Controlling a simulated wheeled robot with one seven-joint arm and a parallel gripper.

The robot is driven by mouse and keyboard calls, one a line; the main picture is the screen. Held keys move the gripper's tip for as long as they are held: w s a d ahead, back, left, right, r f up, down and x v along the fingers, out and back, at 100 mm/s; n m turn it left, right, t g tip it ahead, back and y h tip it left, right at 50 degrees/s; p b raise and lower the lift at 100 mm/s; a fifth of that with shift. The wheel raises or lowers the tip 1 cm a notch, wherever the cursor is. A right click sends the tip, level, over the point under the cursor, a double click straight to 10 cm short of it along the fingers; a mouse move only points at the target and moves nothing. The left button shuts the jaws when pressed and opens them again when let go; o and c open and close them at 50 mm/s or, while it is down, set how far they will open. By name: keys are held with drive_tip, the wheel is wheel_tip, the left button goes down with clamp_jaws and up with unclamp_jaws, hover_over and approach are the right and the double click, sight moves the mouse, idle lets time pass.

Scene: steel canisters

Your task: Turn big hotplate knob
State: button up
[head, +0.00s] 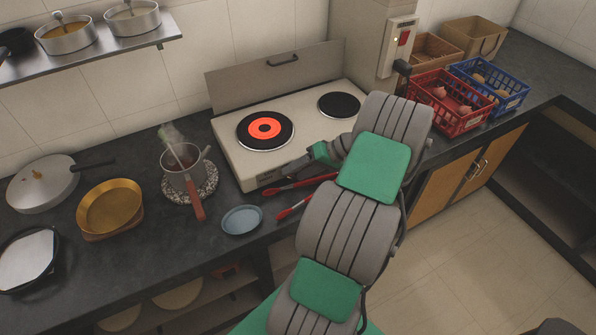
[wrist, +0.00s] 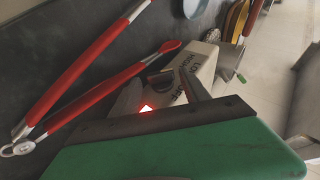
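The cream hotplate (head: 300,130) stands on the counter. Its big left plate (head: 265,130) glows orange-red, and its small right plate (head: 339,105) is dark. My gripper (head: 292,168) is low at the hotplate's front panel. In the wrist view my gripper (wrist: 160,88) has its two grey fingers apart. A dark knob (wrist: 160,82) shows between them on the lettered panel (wrist: 203,65). I cannot tell whether either finger touches it. A small red light (wrist: 147,107) shows near the finger bases. In the head view my gripper and arm hide the knob.
Red-handled tongs (wrist: 112,92) lie on the counter just in front of the hotplate. A blue plate (head: 242,219) and a steaming saucepan (head: 184,176) are to the left. A red crate (head: 450,102) and a blue crate (head: 507,88) stand to the right.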

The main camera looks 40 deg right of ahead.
drive_tip(key=shift+o, duration=0.6)
drive_tip(key=v, duration=0.7)
drive_tip(key=shift+s+d+r, duration=0.2)
drive_tip(key=shift+d+r, duration=0.05)
drive_tip(key=shift+c, duration=0.3)
